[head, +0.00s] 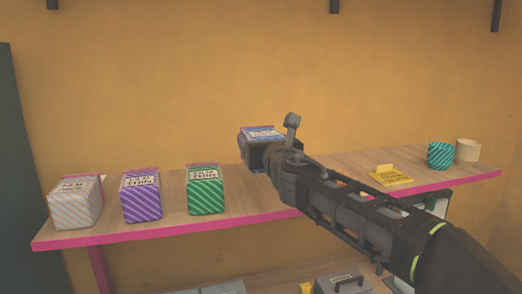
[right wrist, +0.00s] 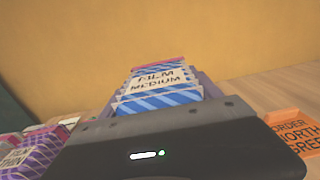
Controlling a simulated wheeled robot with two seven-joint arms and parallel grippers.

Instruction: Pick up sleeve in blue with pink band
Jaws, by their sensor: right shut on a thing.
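The blue sleeve (head: 263,133) with a pink band stands on the wooden shelf in the head view, mostly hidden behind my right gripper (head: 267,152). In the right wrist view the blue sleeve (right wrist: 158,88) shows blue and white stripes, a pink strip at its far top and a label reading "FILM MEDIUM". My right gripper (right wrist: 160,98) is shut on it, with the sleeve between the fingers. I cannot tell whether the sleeve touches the shelf. My left gripper is in neither view.
On the shelf (head: 335,163) to the left stand a green sleeve (head: 205,190), a purple one (head: 140,195) and a white striped one (head: 75,203). To the right are a yellow card (head: 391,177), a teal striped cup (head: 440,155) and a cream cup (head: 467,150). Grey boxes sit below.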

